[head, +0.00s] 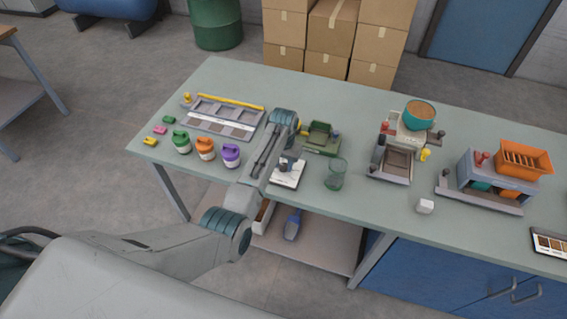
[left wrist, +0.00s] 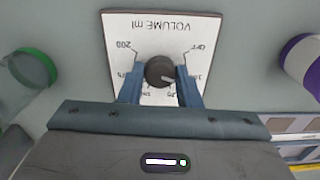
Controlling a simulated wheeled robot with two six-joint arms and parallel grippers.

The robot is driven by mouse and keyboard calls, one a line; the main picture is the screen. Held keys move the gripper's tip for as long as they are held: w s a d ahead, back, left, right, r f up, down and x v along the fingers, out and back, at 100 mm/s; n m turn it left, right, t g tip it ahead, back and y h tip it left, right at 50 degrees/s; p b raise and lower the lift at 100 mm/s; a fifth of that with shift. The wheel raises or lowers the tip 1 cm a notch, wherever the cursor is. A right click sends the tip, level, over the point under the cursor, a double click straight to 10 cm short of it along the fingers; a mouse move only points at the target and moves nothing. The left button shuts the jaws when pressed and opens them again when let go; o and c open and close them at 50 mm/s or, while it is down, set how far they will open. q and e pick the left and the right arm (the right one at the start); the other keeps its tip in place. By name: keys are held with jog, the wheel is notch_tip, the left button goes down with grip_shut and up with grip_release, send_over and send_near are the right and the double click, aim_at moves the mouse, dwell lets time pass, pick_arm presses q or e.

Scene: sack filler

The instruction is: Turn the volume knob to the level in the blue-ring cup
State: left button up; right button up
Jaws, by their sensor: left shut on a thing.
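The volume dial plate (head: 291,177) lies on the bench, white with a dark round knob (left wrist: 160,71) at its middle. In the left wrist view the plate (left wrist: 150,25) reads upside down, with VOLUME ml, 200 and OFF legible. A pale mark on the knob points to the picture's right, slightly down. My left gripper (left wrist: 160,85) is shut on the knob, one blue finger on each side. A clear greenish cup (head: 336,175) stands right of the plate; its green rim shows in the left wrist view (left wrist: 36,66). I see no clear blue ring on a cup. My right gripper is out of view.
Green, orange and purple-lidded jars (head: 205,149) stand left of the dial, before a grey compartment tray (head: 222,118). A green scale-like device (head: 320,138) is behind. A machine with a teal bowl (head: 419,115) and one with an orange basket (head: 524,157) stand right.

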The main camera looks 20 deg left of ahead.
aim_at(283, 165)
pick_arm(q)
jog(key=o, duration=1)
jog(key=shift+c, duration=0.2)
notch_tip(283, 165, up, 11)
jog(key=b, duration=0.3)
jog(key=shift+f, duration=0.1)
